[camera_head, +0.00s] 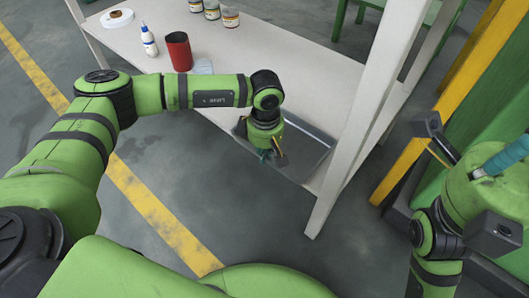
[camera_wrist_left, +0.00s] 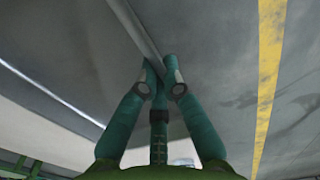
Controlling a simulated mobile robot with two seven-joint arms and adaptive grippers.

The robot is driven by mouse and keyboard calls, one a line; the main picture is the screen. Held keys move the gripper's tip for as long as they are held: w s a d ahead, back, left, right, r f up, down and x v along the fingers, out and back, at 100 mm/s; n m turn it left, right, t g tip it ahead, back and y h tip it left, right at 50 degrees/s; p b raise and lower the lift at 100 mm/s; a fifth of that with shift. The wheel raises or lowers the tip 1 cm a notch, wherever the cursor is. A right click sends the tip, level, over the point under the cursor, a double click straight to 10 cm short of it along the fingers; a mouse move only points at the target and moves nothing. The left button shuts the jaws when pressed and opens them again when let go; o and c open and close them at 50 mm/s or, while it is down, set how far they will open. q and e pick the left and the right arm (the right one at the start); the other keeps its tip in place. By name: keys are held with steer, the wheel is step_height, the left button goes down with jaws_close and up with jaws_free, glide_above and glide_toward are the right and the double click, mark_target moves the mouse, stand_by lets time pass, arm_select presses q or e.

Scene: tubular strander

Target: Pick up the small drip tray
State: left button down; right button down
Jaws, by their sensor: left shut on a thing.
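The small drip tray (camera_head: 312,158) is a shallow grey tray at the front right edge of the white table or shelf. My left gripper (camera_head: 272,156) reaches down to its near side and is shut on its rim. In the left wrist view, the two dark green fingers (camera_wrist_left: 160,66) close on the rim of the grey tray (camera_wrist_left: 135,22). The gripper hides part of the tray, and I cannot tell whether the tray is clear of the surface below. My right gripper (camera_head: 502,156) shows only partly at the right edge, and its opening cannot be made out.
A white table leg (camera_head: 345,150) stands just right of the tray. Yellow and green framework (camera_head: 425,150) stands further right.

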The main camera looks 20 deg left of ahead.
arm_select(q)
steer(key=c, duration=1.3)
jaws_free()
steer(key=shift+r, duration=0.1)
step_height(320, 180, up, 12)
steer(key=shift+f, duration=0.1)
